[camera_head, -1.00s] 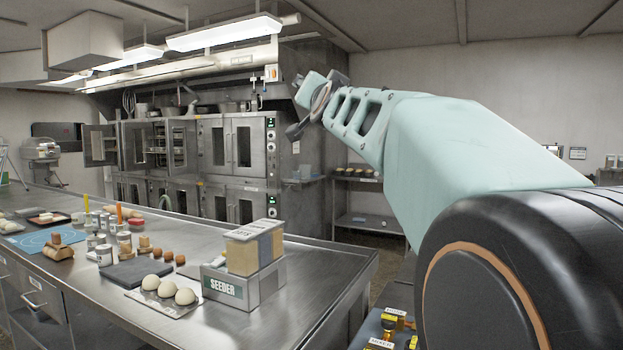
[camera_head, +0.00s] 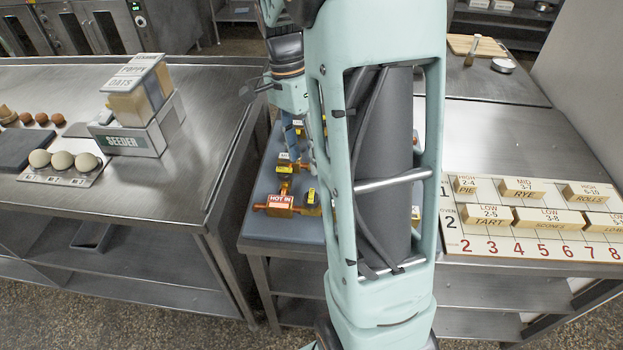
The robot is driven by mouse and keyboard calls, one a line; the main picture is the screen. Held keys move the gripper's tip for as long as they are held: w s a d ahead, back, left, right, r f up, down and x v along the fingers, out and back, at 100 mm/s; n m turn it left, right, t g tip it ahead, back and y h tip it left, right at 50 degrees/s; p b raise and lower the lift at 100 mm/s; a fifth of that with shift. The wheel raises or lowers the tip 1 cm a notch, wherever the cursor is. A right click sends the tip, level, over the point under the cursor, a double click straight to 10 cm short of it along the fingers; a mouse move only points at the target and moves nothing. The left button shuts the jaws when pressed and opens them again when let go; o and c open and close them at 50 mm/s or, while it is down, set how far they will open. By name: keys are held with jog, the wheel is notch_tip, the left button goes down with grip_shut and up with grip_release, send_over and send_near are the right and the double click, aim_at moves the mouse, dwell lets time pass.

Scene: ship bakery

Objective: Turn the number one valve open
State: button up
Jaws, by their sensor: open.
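The valve board, a grey-blue panel (camera_head: 262,222) with brass pipes, lies on a metal bench in the middle. A red "HOT IN" block (camera_head: 280,201) sits near its front left. Yellow-labelled brass fittings (camera_head: 284,164) stand behind it, and another labelled fitting (camera_head: 311,197) is to its right. My arm covers much of the board, and I cannot tell which valve is number one. My gripper (camera_head: 299,142) is open, mostly hidden behind my forearm and over the rear left of the board. I cannot tell whether it touches a valve.
A steel counter (camera_head: 190,185) with a seeder box (camera_head: 135,130) and dough balls is at left, separated by a gap from the valve bench. A numbered oven board (camera_head: 500,248) with wooden blocks lies at right. A cutting board (camera_head: 477,46) is at the back right.

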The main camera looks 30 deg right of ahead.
aim_at(310, 193)
jog(key=x, duration=1)
jog(key=shift+f, duration=0.25)
jog(key=c, duration=1.1)
jog(key=shift+c, duration=0.2)
